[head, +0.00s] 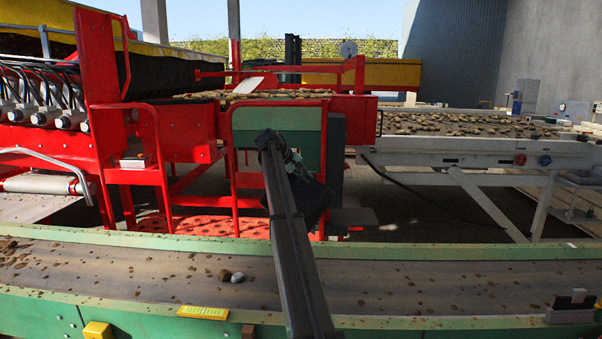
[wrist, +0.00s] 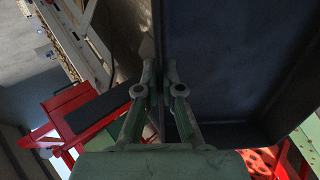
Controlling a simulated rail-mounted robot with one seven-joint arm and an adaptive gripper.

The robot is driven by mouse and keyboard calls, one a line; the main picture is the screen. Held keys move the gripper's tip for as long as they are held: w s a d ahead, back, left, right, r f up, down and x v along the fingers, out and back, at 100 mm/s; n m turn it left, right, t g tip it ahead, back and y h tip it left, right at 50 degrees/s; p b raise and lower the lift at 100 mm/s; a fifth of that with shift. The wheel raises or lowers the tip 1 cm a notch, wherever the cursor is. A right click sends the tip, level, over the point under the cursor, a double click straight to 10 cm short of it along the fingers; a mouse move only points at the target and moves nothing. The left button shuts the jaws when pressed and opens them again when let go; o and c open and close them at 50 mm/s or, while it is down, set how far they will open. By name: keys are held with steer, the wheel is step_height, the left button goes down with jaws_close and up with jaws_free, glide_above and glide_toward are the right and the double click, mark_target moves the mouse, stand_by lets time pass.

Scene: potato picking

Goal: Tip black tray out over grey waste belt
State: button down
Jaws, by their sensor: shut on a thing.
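My gripper (wrist: 158,80) is shut on the rim of the black tray (wrist: 235,60) in the wrist view. The tray fills the right side there, and the part of its inside that shows looks empty. In the head view the tray (head: 312,203) hangs tilted at the far end of my arm, partly hidden behind it. My gripper (head: 292,160) is small and dark there, so its fingers are hard to make out. The grey waste belt (head: 400,275) runs across the front between green side rails, nearer than the tray in the picture.
A dark lump (head: 225,275) and a white lump (head: 238,278) lie on the belt among scattered small clods. A red machine frame with railings (head: 160,180) stands behind, at left. A white-framed potato conveyor (head: 480,155) stands at right. A black and white block (head: 571,308) sits on the near rail.

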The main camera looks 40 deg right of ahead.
steer(key=d+f+y, duration=0.1)
steer(key=d+y, duration=0.1)
steer(key=d+f+y, duration=0.1)
steer(key=d, duration=0.1)
steer(key=shift+s+f, duration=0.1)
steer(key=shift+f, duration=0.25)
step_height(320, 180, down, 8)
steer(key=d+y+p, duration=0.2)
steer(key=y+p, duration=0.1)
steer(key=y, duration=0.3)
steer(key=shift+t, duration=0.4)
steer(key=shift+s+f, duration=0.1)
